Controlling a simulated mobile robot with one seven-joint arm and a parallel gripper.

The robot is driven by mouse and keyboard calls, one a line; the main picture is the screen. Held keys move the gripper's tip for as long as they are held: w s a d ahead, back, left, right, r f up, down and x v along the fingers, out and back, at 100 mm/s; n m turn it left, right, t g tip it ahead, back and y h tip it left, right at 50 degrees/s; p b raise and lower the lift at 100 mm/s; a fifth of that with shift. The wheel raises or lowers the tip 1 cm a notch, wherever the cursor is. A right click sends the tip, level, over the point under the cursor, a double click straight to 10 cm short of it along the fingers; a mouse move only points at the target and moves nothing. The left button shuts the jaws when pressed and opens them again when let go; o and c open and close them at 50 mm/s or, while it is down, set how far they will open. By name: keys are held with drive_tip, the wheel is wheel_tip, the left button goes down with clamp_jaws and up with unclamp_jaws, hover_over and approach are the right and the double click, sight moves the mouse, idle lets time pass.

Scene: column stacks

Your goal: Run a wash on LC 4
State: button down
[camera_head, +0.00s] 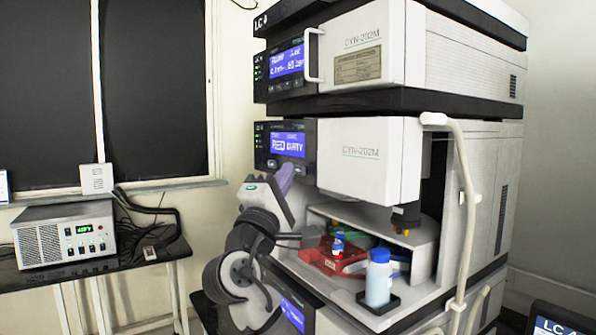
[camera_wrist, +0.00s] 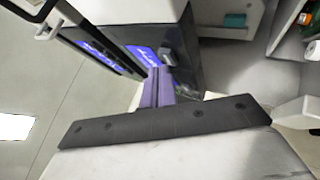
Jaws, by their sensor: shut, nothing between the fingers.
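A column stack of instrument modules fills the middle and right of the head view. A label at its top left (camera_head: 261,23) reads LC with a character I cannot read clearly. The middle module (camera_head: 368,160) has a control panel whose blue display (camera_head: 288,144) seems to read RED and DIRTY. My gripper (camera_head: 285,175) is shut and empty, its purple fingers at the lower edge of this panel and covering part of it. In the wrist view the shut fingers (camera_wrist: 157,80) point at the panel, just below the lit display (camera_wrist: 143,53). I cannot tell whether they touch it.
The upper module (camera_head: 360,55) has its own lit display (camera_head: 286,62) and a white handle. A tube (camera_head: 465,200) hangs at the right. A grey box (camera_head: 63,235) stands on the left bench.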

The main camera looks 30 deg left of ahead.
drive_tip(key=shift+w+d, duration=0.15)
drive_tip(key=shift+w, duration=0.25)
idle(0.3)
drive_tip(key=shift+s, duration=0.1)
drive_tip(key=shift+s+a, duration=0.3)
drive_tip(key=shift+s, duration=0.35)
drive_tip(key=shift+s, duration=0.1)
drive_tip(key=shift+s+a, duration=0.3)
drive_tip(key=shift+s, duration=0.45)
drive_tip(key=shift+s+a, duration=0.35)
drive_tip(key=shift+s, duration=0.4)
drive_tip(key=shift+s+a, duration=0.3)
drive_tip(key=shift+s, duration=0.45)
